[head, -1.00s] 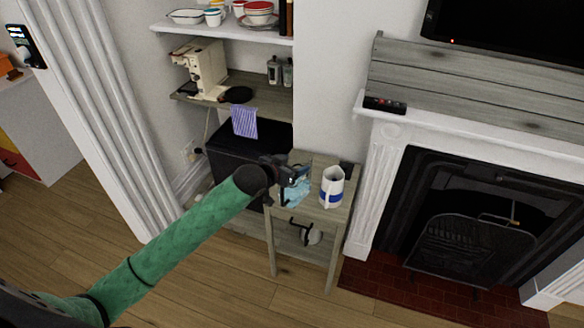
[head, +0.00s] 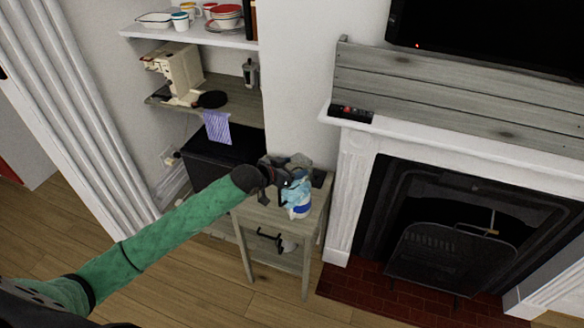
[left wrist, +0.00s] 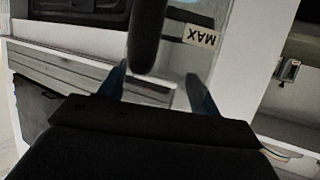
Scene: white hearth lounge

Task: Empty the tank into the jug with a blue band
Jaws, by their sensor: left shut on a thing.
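The clear, bluish tank (head: 297,172) is held above the small side table (head: 262,218). My left gripper (head: 283,182) is shut on it. In the left wrist view, a dark handle (left wrist: 147,35) stands between the fingers, and the tank's "MAX" label (left wrist: 200,36) reads upside down. The jug with a blue band (head: 299,211) stands on the table, directly below or just behind the tank in the head view. The tank hides its upper part. I cannot tell how far the tank is tilted or whether liquid is flowing. My right gripper is not in view.
A cream coffee machine (head: 181,69) and a black round item (head: 213,99) stand on the alcove shelf, with a striped cloth (head: 217,127) hanging below. The white mantelpiece (head: 345,118) and the fireplace (head: 440,235) stand right of the table. Open wooden floor lies in front.

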